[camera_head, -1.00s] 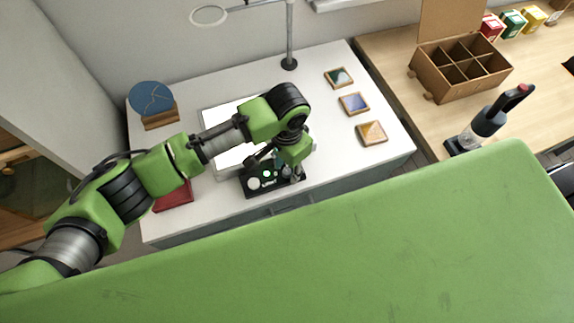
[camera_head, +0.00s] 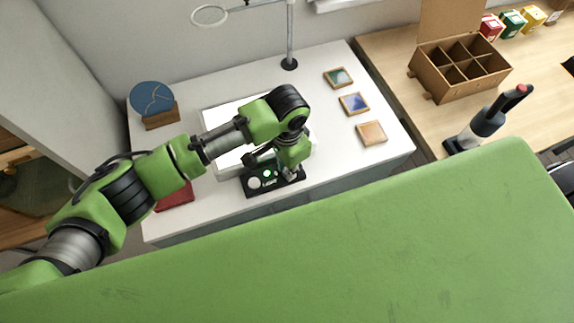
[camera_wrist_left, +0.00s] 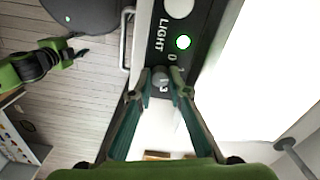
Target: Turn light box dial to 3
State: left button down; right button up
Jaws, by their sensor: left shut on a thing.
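The light box (camera_head: 212,122) lies on the white table, with a bright white panel and a black control strip (camera_head: 256,187) along its front. In the left wrist view the strip carries the word LIGHT, a glowing green dot, a white round button and a small grey dial (camera_wrist_left: 160,76). My left gripper (camera_wrist_left: 160,88) is shut on the dial, one finger on each side. In the head view my left gripper (camera_head: 290,172) is over the strip's right part. A green arm, seemingly my right, shows with its small dark gripper (camera_wrist_left: 78,56).
Framed tiles (camera_head: 354,103) stand in a row on the table's right side. A blue disc on a wooden stand (camera_head: 161,115) is at the back left, a red object (camera_head: 175,196) at the front left. A lamp post (camera_head: 290,35) rises behind. A divided box (camera_head: 461,65) stands on the wooden counter.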

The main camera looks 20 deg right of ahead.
pick_arm(q)
jog(key=m+p, duration=0.1)
jog(key=m, duration=0.3)
jog(key=shift+r, duration=0.1)
jog(key=m+p, duration=0.1)
jog(key=m, duration=0.4)
jog(key=shift+m, duration=0.4)
jog(key=m, duration=0.3)
jog(key=shift+m, duration=1.8)
jog(key=c, duration=1.9)
grip_release()
